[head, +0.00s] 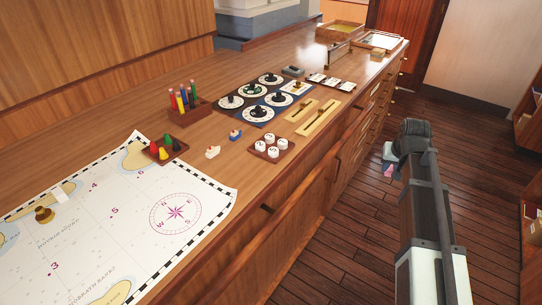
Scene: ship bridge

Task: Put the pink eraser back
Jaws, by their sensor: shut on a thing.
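My gripper (391,160) is at the right of the head view, off the counter's front edge and over the floor in the picture. It is shut on a small pink thing (388,168), which looks like the pink eraser. A bluish part shows at its lower end. The arm and gripper partly hide it, and the fingertips are too small to see clearly. The eraser's own place on the counter cannot be told from this view.
The wooden counter (190,150) holds a chart (120,235), a pen rack (190,112), a tray of coloured pegs (165,149), a tray of round white pieces (271,147), dials (257,112) and slider panels (317,117). Trays stand at the far end. Bare wood lies between them.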

